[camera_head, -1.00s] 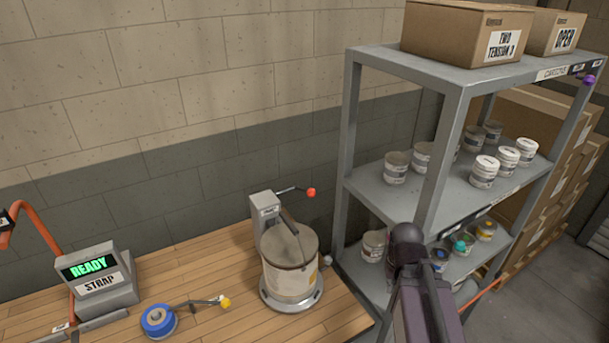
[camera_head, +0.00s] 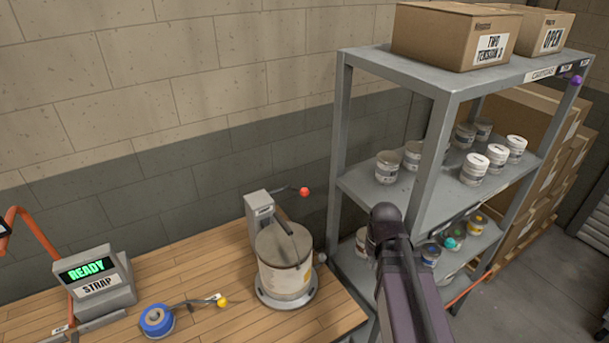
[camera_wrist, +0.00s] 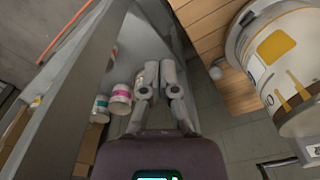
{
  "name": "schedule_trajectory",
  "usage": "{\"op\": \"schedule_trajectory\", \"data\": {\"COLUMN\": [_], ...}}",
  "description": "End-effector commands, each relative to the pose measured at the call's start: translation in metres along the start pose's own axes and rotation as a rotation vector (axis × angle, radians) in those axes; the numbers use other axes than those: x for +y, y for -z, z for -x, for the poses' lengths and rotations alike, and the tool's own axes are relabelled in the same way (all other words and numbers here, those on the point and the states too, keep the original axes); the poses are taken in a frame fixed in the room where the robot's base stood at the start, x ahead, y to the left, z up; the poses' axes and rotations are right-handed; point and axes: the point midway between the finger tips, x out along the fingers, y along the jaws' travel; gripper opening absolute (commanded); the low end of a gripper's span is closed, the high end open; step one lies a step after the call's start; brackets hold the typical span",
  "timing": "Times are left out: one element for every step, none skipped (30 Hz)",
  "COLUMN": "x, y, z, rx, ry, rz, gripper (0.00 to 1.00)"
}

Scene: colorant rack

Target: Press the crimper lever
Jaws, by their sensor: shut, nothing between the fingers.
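A grey upright machine (camera_head: 259,212) stands at the back of the wooden bench with a lever ending in a red ball (camera_head: 304,192). A large lidded can (camera_head: 285,268) sits on its round base. Another lever with a yellow ball (camera_head: 222,302) lies beside a blue roll (camera_head: 157,321) at the front. The labels are too small to tell which is the crimper. My gripper (camera_wrist: 160,72) is shut and empty in the wrist view, between the shelf side and the bench edge, left of the can. It touches neither lever; my arm hides it in the head view.
A grey shelf rack (camera_head: 438,150) stands right of the bench, with several small cans and cardboard boxes (camera_head: 457,35). A console reading READY (camera_head: 103,277) sits at the left.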

Motion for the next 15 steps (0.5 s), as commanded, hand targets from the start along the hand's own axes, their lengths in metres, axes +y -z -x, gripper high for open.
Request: {"op": "schedule_trajectory", "data": {"x": [-0.006, -0.011, -0.017, -0.021, -0.025, -0.031, -0.035, -0.04, -0.045, -0.049, -0.054, -0.06, -0.065, -0.069, -0.076], "y": [0.015, 0.022, 0.031, 0.038, 0.045, 0.055, 0.062, 0.069, 0.078, 0.085, 0.092, 0.101, 0.108, 0.115, 0.123], "z": [0.018, 0.023, 0.03, 0.036, 0.042, 0.05, 0.056, 0.061, 0.069, 0.074, 0.08, 0.088, 0.093, 0.099, 0.107], "rx": [0.01, 0.016, 0.025, 0.032, 0.04, 0.049, 0.056, 0.064, 0.074, 0.081, 0.088, 0.099, 0.106, 0.113, 0.123], "ry": [0.005, 0.008, 0.013, 0.017, 0.021, 0.027, 0.031, 0.035, 0.04, 0.043, 0.047, 0.053, 0.057, 0.061, 0.066], "rz": [0.017, 0.029, 0.045, 0.055, 0.065, 0.08, 0.091, 0.102, 0.115, 0.125, 0.136, 0.15, 0.161, 0.17, 0.183], "gripper": [0.0, 0.0, 0.0, 0.0, 0.0, 0.0, 0.0, 0.0, 0.0, 0.0, 0.0, 0.0, 0.0, 0.0, 0.0]}}
